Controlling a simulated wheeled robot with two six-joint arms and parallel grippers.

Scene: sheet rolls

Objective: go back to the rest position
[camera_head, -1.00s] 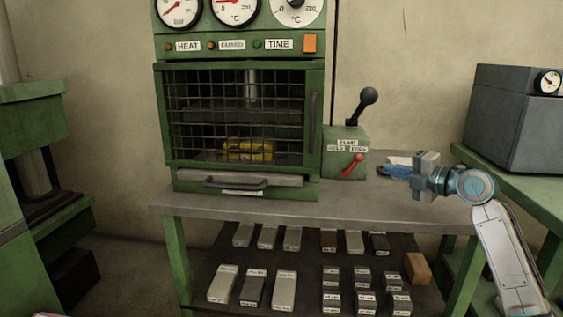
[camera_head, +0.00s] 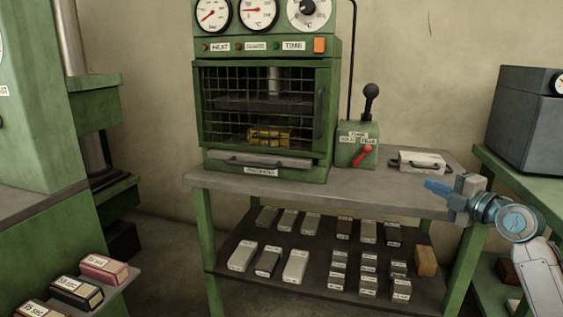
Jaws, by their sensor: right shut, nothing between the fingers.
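My right gripper (camera_head: 440,188) is over the right end of the grey workbench (camera_head: 330,197), its blue fingers closed together and empty, pointing left. It is apart from the green press (camera_head: 265,110) and from the pump box (camera_head: 355,146) with its black-knobbed lever and red handle. The press's mesh guard is down, and a yellow block (camera_head: 269,137) shows behind it. My left gripper is not in the picture.
A flat pale object with a dark handle (camera_head: 420,162) lies on the bench near my right gripper. A grey box (camera_head: 540,118) stands on a green table at right. Labelled blocks fill the lower shelf (camera_head: 325,270); more blocks (camera_head: 103,268) sit at lower left.

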